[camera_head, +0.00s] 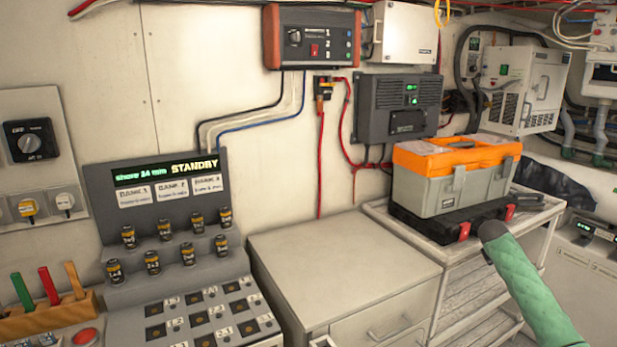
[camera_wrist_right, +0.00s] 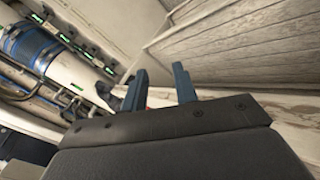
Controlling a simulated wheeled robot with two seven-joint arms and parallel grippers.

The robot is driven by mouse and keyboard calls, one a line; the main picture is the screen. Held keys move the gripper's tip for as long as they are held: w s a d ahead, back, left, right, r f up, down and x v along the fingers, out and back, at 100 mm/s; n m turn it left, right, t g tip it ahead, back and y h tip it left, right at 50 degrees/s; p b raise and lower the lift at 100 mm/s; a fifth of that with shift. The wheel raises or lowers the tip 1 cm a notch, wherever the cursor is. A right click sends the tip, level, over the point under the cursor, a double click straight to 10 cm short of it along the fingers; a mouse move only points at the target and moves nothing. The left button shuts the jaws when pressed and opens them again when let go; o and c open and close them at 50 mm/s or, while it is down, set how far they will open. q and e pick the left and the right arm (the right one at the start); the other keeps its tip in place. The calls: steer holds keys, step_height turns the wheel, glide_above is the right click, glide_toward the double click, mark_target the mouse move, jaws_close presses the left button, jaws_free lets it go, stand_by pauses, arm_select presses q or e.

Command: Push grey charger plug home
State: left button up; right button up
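A pale grey-white plug (camera_head: 64,202) sits at a socket in the panel on the left wall, right of a yellow plug (camera_head: 27,208). It is small, and I cannot tell how far in it is or whether it is the charger plug. My right gripper (camera_wrist_right: 159,88) shows in the right wrist view, its two blue fingers apart. I see nothing clearly held between them; a small reddish patch shows near their base. It is not near the plug panel in that view. My left gripper is in neither view.
A grey battery console (camera_head: 165,225) marked STANDBY stands right of the panel. Tool handles in a wooden rack (camera_head: 45,318) are in front, at lower left. A white cabinet (camera_head: 345,255) and an orange-lidded toolbox (camera_head: 455,178) on a slatted trolley stand to the right.

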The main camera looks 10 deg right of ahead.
steer(key=s+a+f+n+y, duration=0.1)
steer(key=s+a+f, duration=0.6)
steer(key=a+f, duration=0.4)
steer(key=s+a+f+n+y, duration=0.2)
steer(key=s+a+f, duration=0.6)
steer(key=a, duration=0.5)
steer(key=s+a+f+n+y, duration=0.1)
steer(key=s+a+f, duration=0.4)
steer(key=a+f, duration=0.6)
steer(key=s+a+g+y, duration=0.1)
steer(key=s+a+y, duration=0.1)
steer(key=s+a, duration=1.1)
steer(key=s+a+f+y, duration=0.1)
steer(key=s+a+y, duration=0.2)
steer(key=s+a, duration=1)
steer(key=s, duration=0.7)
steer(key=shift+g, duration=0.4)
